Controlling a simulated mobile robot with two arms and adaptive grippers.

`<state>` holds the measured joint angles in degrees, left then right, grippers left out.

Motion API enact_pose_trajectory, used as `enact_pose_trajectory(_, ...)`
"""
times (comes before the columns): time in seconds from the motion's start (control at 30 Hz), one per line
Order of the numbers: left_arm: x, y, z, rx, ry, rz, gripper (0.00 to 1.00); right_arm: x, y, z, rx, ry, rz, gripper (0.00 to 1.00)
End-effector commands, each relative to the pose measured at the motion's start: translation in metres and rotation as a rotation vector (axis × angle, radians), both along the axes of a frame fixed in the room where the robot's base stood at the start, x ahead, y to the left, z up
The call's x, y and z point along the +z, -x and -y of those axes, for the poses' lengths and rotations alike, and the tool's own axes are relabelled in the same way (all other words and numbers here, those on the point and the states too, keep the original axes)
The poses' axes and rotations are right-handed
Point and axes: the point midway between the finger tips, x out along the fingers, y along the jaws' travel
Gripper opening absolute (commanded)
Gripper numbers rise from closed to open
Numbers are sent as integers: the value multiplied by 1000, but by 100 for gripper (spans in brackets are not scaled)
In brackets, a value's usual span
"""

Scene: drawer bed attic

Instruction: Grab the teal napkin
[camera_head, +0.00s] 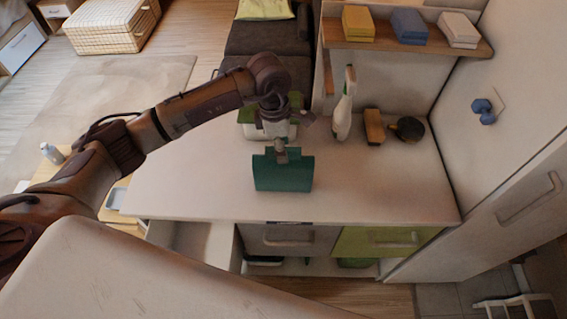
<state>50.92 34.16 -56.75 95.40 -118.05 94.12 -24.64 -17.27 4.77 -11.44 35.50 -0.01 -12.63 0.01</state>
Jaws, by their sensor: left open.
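The teal napkin (283,174) is a dark teal, roughly square piece near the front middle of the white countertop (390,185). My left arm reaches in from the left, and my left gripper (281,154) points down at the napkin's upper edge. The gripper is open and overlaps that edge in the picture; I cannot tell whether it touches the napkin. The small fingers are hard to make out. My right gripper is not in view.
A white bottle (343,108), a brown block (374,126) and a dark round item (408,129) stand at the back right. A pale box with green parts (256,128) is behind my gripper. An open drawer (203,243) juts out at front left. The counter's right front is clear.

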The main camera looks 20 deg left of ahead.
Motion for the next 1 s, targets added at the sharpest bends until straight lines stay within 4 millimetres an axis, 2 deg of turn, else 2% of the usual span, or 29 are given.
enact_pose_trajectory(0.03, -4, 0, 1, 1, 2, -2, 50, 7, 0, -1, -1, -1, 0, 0)
enact_pose_trajectory(0.2, -17, -1, 3, -1, 1, 3, 50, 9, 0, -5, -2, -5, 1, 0)
enact_pose_trajectory(0.4, -18, -1, 2, -1, 1, 3, 48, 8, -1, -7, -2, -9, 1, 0)
enact_pose_trajectory(0.7, -18, -1, 2, 0, 1, 2, 0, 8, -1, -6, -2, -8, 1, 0)
enact_pose_trajectory(1.0, -17, -2, 2, 0, 1, 2, 0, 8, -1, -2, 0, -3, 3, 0)
